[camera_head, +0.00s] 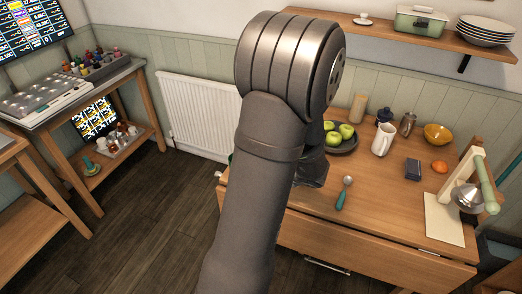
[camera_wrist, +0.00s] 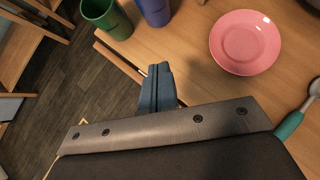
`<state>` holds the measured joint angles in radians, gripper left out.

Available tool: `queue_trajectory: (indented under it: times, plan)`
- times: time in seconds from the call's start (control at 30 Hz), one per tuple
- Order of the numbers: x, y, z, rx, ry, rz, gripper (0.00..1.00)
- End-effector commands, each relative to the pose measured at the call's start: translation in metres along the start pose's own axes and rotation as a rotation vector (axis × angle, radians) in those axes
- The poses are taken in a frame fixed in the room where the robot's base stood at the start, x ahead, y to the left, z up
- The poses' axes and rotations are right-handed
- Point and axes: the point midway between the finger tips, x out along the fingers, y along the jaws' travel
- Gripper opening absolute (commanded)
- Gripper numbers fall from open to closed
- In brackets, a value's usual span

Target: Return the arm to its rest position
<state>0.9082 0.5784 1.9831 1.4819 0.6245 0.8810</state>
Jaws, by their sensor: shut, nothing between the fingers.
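My arm (camera_head: 268,150) fills the middle of the head view, reaching up and over toward the wooden table (camera_head: 390,215). My gripper (camera_wrist: 158,70) shows in the wrist view as narrow blue-grey fingers, closed together with nothing between them. It is over the left edge of the table, beside a pink plate (camera_wrist: 245,42) and below a green cup (camera_wrist: 106,17) and a blue cup (camera_wrist: 153,10) in the picture. In the head view my arm hides the fingers and this part of the table.
A shelf (camera_head: 400,33) hangs above. A radiator (camera_head: 200,115) and open floor (camera_head: 150,220) lie left.

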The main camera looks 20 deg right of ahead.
Motion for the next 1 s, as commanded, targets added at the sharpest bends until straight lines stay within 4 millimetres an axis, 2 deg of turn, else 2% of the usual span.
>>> queue_trajectory:
  times: [0.3, 0.47, 0.67, 1.0]
  plan:
    - [0.0, 0.0, 0.0, 0.0, 0.0, 0.001, 0.0]
    - [0.007, 0.001, 0.0, 0.0, 0.0, 0.002, 0.0]
    - [0.033, 0.001, 0.0, 0.001, 0.001, 0.004, 0.0]
    - [0.087, 0.001, -0.001, 0.0, 0.002, 0.004, 0.0]
